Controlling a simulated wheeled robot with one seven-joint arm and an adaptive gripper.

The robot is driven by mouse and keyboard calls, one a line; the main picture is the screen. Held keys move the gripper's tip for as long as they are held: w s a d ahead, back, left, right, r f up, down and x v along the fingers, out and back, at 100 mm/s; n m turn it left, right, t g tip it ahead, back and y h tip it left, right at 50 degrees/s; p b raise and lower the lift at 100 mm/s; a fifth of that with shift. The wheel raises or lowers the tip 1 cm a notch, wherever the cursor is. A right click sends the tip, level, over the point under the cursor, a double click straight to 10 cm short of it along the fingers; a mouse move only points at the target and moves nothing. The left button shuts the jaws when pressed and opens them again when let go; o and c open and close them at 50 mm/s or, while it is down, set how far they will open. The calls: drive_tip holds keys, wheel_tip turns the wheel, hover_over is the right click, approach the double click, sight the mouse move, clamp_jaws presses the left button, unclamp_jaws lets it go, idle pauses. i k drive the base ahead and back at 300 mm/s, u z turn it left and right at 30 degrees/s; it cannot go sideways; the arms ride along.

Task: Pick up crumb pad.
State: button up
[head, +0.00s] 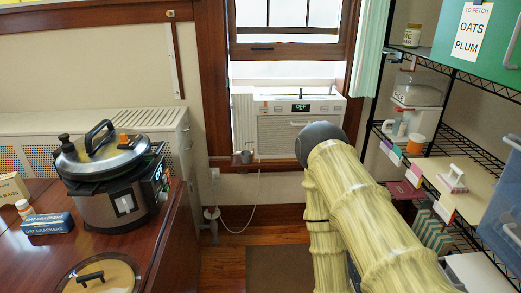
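A small pale block with a white handle on top and a pinkish base (453,182) sits on the middle shelf at the right. It may be the crumb pad, but it carries no readable label. My yellow ribbed arm rises from the bottom of the head view and bends at a dark grey joint, to the left of the shelf. My gripper is out of view, so its distance to the block does not show.
The wire shelf rack (464,137) holds an orange-and-white container (415,144), a blue bin (505,220) and a green box labelled OATS PLUM (490,38). A wooden table (35,272) at left bears a pressure cooker (117,198). Some floor (225,265) is clear between them.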

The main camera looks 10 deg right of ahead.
sight(454, 185)
drive_tip(key=z, duration=1.1)
